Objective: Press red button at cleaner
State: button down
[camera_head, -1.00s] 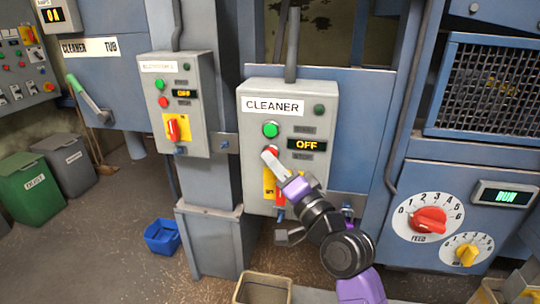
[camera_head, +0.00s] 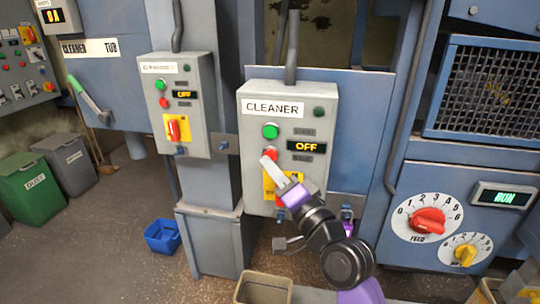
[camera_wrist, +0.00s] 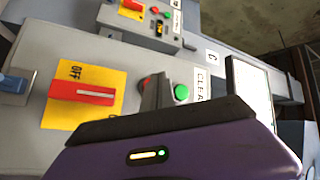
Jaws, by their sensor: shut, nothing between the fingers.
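The grey cleaner box (camera_head: 231,160) carries a "CLEANER" label, a green button (camera_head: 271,131), and a display (camera_head: 306,147) reading "OFF". A red rotary switch (camera_wrist: 80,92) on a yellow plate lies below the buttons.
A similar control box (camera_head: 200,105) with its own buttons stands to the left. A machine panel with a red feed dial (camera_head: 428,220) is on the right. A blue bucket (camera_head: 162,236) is on the floor.

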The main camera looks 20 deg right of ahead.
jog(key=shift+a, duration=0.1)
jog(key=s+a+p, duration=0.1)
jog(key=s, duration=0.1)
jog(key=s+a+p, duration=0.1)
jog(key=s, duration=0.1)
jog(key=shift+a, duration=0.4)
dwell(0.7)
jog(key=s+f+n+g+h, duration=0.1)
jog(key=s+f, duration=0.4)
jog(key=s, duration=0.8)
jog(key=s+f+n+g+h, duration=0.1)
jog(key=s+f+n, duration=0.4)
jog(key=s, duration=0.9)
jog(key=s+f+n+g, duration=0.3)
jog(key=s+f, duration=0.3)
jog(key=s, duration=0.8)
jog(key=shift+s+d+f+n+g+h, duration=0.2)
jog(key=shift+s+f+n+g+h, duration=0.1)
jog(key=shift+f+n+h, duration=0.15)
jog(key=shift+w, duration=0.1)
